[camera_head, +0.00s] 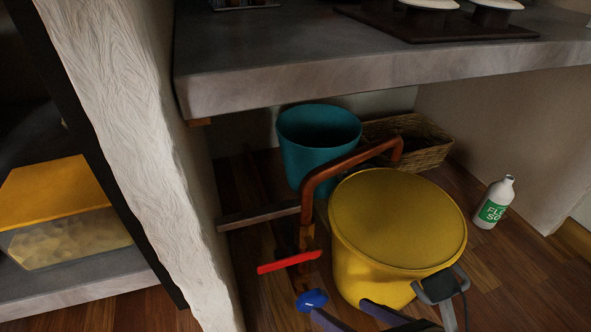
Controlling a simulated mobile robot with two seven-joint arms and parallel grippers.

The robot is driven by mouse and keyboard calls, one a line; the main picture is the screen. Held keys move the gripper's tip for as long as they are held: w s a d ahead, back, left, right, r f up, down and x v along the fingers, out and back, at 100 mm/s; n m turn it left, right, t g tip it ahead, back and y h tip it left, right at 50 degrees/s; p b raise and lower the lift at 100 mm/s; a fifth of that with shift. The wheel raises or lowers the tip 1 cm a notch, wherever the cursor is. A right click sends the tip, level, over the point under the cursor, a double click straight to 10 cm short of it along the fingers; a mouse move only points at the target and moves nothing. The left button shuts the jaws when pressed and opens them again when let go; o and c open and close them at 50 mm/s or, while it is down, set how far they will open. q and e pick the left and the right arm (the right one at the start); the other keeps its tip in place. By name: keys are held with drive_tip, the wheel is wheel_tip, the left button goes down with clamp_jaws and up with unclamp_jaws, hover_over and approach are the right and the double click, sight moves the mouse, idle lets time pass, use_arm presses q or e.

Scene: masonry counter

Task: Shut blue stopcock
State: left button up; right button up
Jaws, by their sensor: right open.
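The blue stopcock (312,299) is a small rounded blue handle low on the copper pipe (307,208), near the bottom of the head view. My right gripper (339,307) comes in from the bottom right with its two dark fingers apart. One fingertip is right by the blue handle; I cannot tell whether they touch. Nothing shows between the fingers. Part of the pipe around the handle is hard to make out. A red lever handle (289,262) sits just above the blue one on the pipe. My left gripper is not in view.
A yellow lidded bucket (398,218) stands close to the pipe and right gripper. Behind are a teal bin (318,150) and a wicker basket (432,140). A white bottle (494,202) stands right. The counter slab (380,68) overhangs; a rough white wall (140,160) is left.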

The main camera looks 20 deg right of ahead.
sight(315, 302)
drive_tip(key=w+a+f+h+b, duration=0.1)
drive_tip(key=f+b, duration=0.1)
drive_tip(key=w+a+f+n+h+b, duration=0.1)
drive_tip(key=w+b, duration=0.1)
drive_tip(key=w+a+f+n+h+b, duration=0.1)
drive_tip(key=w+f+b, duration=0.1)
drive_tip(key=shift+w+a+f+g+b, duration=0.1)
drive_tip(key=shift+a+f+g+b, duration=0.05)
drive_tip(key=shift+f+g+b, duration=0.2)
drive_tip(key=shift+w+f+b, duration=0.2)
drive_tip(key=shift+w+b, duration=0.2)
drive_tip(key=shift+w, duration=0.05)
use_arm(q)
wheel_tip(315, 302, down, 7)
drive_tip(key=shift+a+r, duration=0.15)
use_arm(e)
drive_tip(key=shift+c, duration=0.3)
drive_tip(key=c, duration=1.3)
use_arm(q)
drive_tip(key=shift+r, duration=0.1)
use_arm(e)
drive_tip(key=shift+o, duration=0.2)
drive_tip(key=shift+r, duration=0.1)
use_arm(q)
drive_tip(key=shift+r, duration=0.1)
